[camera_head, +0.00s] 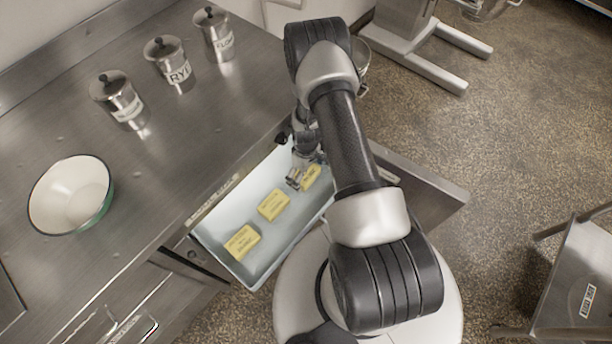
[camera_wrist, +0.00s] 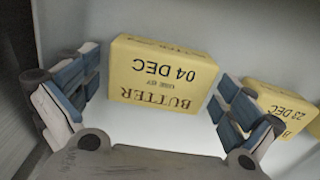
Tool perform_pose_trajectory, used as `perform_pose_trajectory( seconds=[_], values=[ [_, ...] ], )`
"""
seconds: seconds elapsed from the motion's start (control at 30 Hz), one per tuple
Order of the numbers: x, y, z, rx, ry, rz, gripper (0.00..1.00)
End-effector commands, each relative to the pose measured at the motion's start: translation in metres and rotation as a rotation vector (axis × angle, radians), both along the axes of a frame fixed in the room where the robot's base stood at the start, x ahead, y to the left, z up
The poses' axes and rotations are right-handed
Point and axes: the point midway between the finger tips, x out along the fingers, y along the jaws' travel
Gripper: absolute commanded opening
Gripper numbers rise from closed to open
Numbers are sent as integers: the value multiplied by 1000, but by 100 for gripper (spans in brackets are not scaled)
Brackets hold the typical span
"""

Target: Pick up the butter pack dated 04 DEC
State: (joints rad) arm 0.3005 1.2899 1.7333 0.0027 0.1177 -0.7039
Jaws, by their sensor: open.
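The butter pack dated 04 DEC (camera_wrist: 160,82) is a yellow block in the wrist view. Its printing shows upside down there. My gripper (camera_wrist: 152,98) is open, with one finger on each side of the pack's near face and white floor showing between. A second yellow pack, dated 23 DEC (camera_wrist: 285,106), lies to the right, beyond the right finger. In the head view my gripper (camera_head: 297,182) is down at the far end of the white drawer, next to the farthest pack (camera_head: 311,177). The middle pack (camera_head: 273,205) and the nearest pack (camera_head: 242,242) lie apart from it.
The packs lie in an open white drawer (camera_head: 208,238) with raised walls close around my gripper. The steel counter (camera_head: 150,190) above holds a cream bowl (camera_head: 72,194) and lidded canisters, one marked RYE (camera_head: 172,68). A steel cart (camera_head: 585,275) stands at the right.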

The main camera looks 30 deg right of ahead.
Motion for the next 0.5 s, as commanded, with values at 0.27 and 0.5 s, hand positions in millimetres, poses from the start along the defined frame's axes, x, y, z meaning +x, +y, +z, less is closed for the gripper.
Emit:
perform_pose_trajectory(
  seconds=[0.27,0.5],
  values=[
    [0,0,1,0,0,0,86],
    [0,0,1,0,1,0,70]
  ],
)
